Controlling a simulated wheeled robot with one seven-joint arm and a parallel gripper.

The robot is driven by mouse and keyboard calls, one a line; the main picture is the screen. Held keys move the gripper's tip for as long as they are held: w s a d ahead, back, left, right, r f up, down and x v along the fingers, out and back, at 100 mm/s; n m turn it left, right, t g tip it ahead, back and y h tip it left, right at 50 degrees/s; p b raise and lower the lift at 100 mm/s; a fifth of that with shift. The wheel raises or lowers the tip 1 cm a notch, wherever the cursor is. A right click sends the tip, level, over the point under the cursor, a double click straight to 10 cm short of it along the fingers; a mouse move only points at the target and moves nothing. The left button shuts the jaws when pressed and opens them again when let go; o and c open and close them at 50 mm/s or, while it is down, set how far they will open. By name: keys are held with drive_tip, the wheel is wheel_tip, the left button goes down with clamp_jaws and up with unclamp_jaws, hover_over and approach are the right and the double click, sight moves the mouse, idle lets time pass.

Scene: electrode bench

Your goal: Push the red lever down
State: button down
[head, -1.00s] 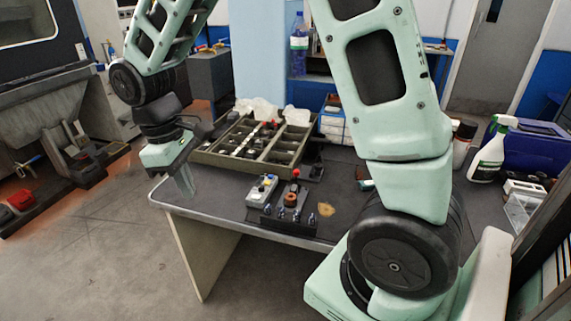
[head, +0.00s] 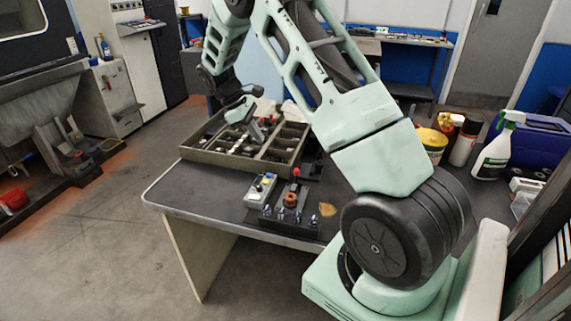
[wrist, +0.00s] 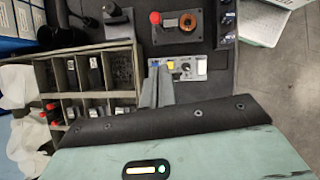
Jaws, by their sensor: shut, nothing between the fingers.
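The red lever shows as a red ball knob (head: 296,172) on a small dark base with a copper coil, on the dark bench top. In the wrist view the red knob (wrist: 155,18) is near the top, beside the coil. My gripper (head: 258,138) is shut and empty. In the head view it appears over the compartment tray, behind and left of the lever. In the wrist view the shut fingers (wrist: 160,66) point toward a light switch box and cover part of it, with the red knob beyond their tips. Nothing hides the knob in either view.
The compartment tray (head: 226,152) holds several small parts. The light switch box (head: 261,187) with coloured knobs stands left of the lever. A row of dark terminals (head: 281,216) is in front. The bench's left front corner (head: 185,190) is clear.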

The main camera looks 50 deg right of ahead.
drive_tip(key=p, duration=0.1)
approach(296, 179)
drive_tip(key=w+a+f, duration=0.1)
drive_tip(key=w, duration=0.2)
drive_tip(key=shift+s+d+f+p, duration=0.25)
drive_tip(key=shift+s+d+f, duration=0.15)
drive_tip(key=shift+s, duration=0.25)
drive_tip(key=shift+s+d+f+p, duration=0.3)
drive_tip(key=shift+s+d+f, duration=0.1)
drive_tip(key=shift+s, duration=0.25)
drive_tip(key=shift+s+d+f+p, duration=0.3)
drive_tip(key=shift+s+f, duration=0.1)
drive_tip(key=shift+s, duration=0.25)
drive_tip(key=shift+d, duration=0.1)
